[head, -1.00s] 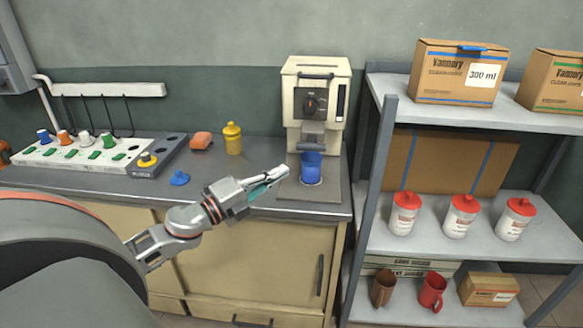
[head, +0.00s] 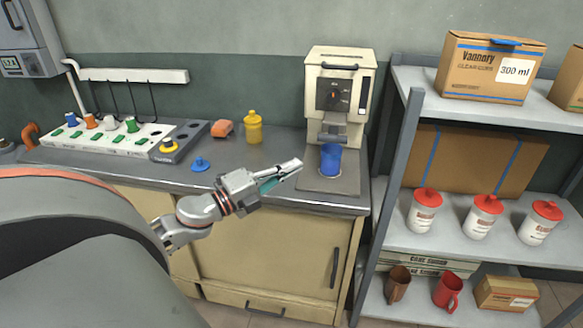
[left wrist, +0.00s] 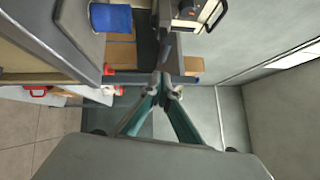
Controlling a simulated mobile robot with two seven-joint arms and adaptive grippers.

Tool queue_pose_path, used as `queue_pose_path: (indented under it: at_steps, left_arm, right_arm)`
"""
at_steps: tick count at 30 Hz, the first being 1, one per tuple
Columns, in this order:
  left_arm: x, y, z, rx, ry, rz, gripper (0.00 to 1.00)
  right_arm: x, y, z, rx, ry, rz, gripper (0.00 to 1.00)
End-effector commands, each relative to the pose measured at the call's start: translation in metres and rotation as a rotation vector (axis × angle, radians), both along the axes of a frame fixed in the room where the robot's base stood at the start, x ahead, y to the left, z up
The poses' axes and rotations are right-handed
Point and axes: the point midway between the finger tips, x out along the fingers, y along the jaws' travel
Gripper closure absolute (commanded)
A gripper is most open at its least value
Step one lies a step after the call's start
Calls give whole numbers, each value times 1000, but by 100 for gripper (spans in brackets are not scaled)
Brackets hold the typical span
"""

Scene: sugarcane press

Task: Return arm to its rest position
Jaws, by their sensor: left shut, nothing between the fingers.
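My left gripper (head: 294,168) is shut and empty in the head view. It is over the front part of the counter, left of the blue cup and apart from it. In the left wrist view its fingers (left wrist: 165,82) meet at the tips with nothing between them. The blue cup (head: 330,158) stands upright under the spout of the cream press machine (head: 338,98). The cup also shows in the left wrist view (left wrist: 110,18), at the top left. My right gripper is in neither view.
A metal shelf unit (head: 402,170) with boxes and red-lidded jars stands at the right.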

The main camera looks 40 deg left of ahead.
Motion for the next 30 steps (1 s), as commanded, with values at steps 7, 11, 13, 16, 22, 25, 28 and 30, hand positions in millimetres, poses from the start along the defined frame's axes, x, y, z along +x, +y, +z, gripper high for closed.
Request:
queue_pose_path:
  at_steps: [7, 11, 13, 16, 22, 25, 28, 30]
  left_arm:
    - [0, 0, 0, 0, 0, 0, 100]
    - [0, 0, -1, -3, 2, 1, 100]
    - [-1, 0, -7, -30, 16, 7, 100]
    - [-8, -4, -35, -148, 78, 33, 100]
    - [-45, -37, -147, -578, 334, 146, 100]
    - [-73, -68, -202, -784, 474, 208, 100]
    - [-104, -107, -250, -970, 614, 266, 100]
    - [-126, -137, -277, -1083, 704, 301, 100]
  right_arm:
    - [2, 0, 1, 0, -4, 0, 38]
    - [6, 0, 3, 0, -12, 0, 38]
    - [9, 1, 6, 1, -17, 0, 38]
    - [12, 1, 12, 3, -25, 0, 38]
    - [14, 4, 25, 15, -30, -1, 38]
    - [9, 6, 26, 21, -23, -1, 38]
    - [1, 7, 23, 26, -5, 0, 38]
    - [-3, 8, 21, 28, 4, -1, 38]
